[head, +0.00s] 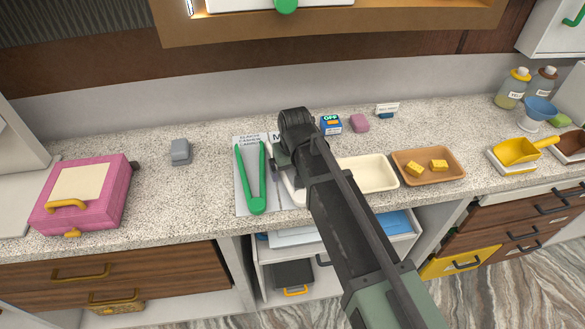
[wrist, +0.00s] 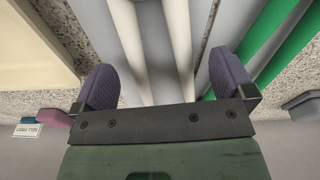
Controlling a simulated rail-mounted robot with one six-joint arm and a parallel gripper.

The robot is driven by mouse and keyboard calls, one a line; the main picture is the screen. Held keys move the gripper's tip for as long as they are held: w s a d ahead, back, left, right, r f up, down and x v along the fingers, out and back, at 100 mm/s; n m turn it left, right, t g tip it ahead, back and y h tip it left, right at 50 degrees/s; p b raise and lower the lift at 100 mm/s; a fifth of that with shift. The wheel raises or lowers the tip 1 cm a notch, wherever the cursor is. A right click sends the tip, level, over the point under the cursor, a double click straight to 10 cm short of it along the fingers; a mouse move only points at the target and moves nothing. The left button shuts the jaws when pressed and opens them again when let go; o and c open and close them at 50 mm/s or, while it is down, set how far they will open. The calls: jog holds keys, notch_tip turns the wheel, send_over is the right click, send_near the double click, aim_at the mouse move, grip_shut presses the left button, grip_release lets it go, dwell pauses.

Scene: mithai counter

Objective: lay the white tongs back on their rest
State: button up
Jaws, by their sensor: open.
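The white tongs (wrist: 178,40) show in the wrist view as two pale arms running between my fingers. In the head view only a pale edge of them (head: 289,186) shows beside my arm, which hides the rest. They appear to lie over a grey rest board (wrist: 151,50), partly hidden; I cannot tell whether they touch it everywhere. My gripper (wrist: 165,80) is open, its purple fingers on either side of the white tongs, with gaps visible. The green tongs (head: 240,175) lie on the grey board to the left in the head view, and at right in the wrist view (wrist: 290,50).
A cream tray (head: 378,186) stands right of my arm, then a brown tray (head: 446,178) with yellow sweets. A blue box (head: 330,124), a pink block (head: 359,123) and a small sign (head: 387,108) stand behind. A pink case (head: 88,200) is far left; the counter left of the green tongs is mostly clear.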

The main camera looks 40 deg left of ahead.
notch_tip(320, 180, up, 10)
jog(key=p, duration=0.9)
jog(key=shift+s+d, duration=0.35)
jog(key=shift+d, duration=0.05)
jog(key=w+d+m+h, duration=0.1)
jog(key=d+m, duration=0.9)
jog(key=d, duration=4)
jog(key=shift+w+d+m+g, duration=0.2)
jog(key=shift+d+m+g, duration=0.1)
jog(key=shift+g, duration=0.1)
